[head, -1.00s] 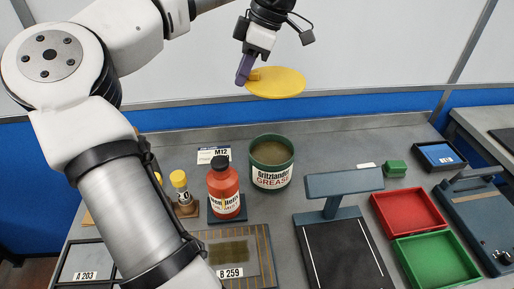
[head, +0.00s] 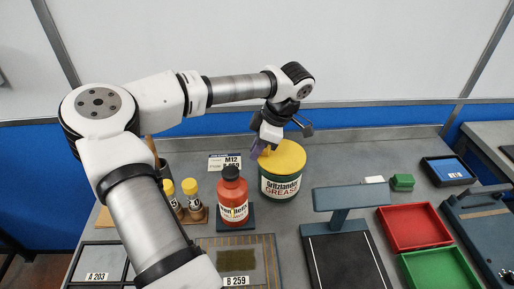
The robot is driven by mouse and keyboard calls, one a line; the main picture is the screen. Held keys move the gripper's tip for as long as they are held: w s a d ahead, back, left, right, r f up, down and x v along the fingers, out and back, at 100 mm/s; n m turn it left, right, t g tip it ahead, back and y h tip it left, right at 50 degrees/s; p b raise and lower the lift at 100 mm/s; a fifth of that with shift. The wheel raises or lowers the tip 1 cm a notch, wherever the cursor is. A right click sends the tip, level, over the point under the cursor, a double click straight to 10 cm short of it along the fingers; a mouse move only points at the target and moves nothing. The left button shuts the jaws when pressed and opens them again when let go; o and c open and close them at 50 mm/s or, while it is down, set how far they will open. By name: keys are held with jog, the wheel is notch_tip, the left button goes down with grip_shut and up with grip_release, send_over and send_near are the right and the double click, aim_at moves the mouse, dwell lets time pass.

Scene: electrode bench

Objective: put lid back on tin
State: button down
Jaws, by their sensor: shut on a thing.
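The green grease tin (head: 281,187) with a white label stands upright on the grey bench, behind and right of the red bottle. The round yellow lid (head: 284,156) lies over the tin's mouth and covers it in the head view. I cannot tell whether it is fully seated. My gripper (head: 262,150) is at the lid's left edge, shut on the lid's yellow grip. The tin's inside is hidden under the lid.
A red bottle (head: 232,198) stands close in front-left of the tin. Small yellow-capped vials (head: 191,196) stand further left. A dark stand (head: 342,199) is at the right front, with red (head: 414,228) and green (head: 440,268) trays beyond it.

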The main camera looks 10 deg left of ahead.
aim_at(275, 154)
jog(key=shift+f, duration=0.4)
jog(key=shift+f, duration=0.25)
jog(key=c, duration=1.4)
grip_release()
jog(key=shift+r, duration=0.1)
jog(key=shift+c, duration=0.2)
jog(key=shift+r, duration=0.15)
jog(key=b+v, duration=0.2)
jog(key=v, duration=1)
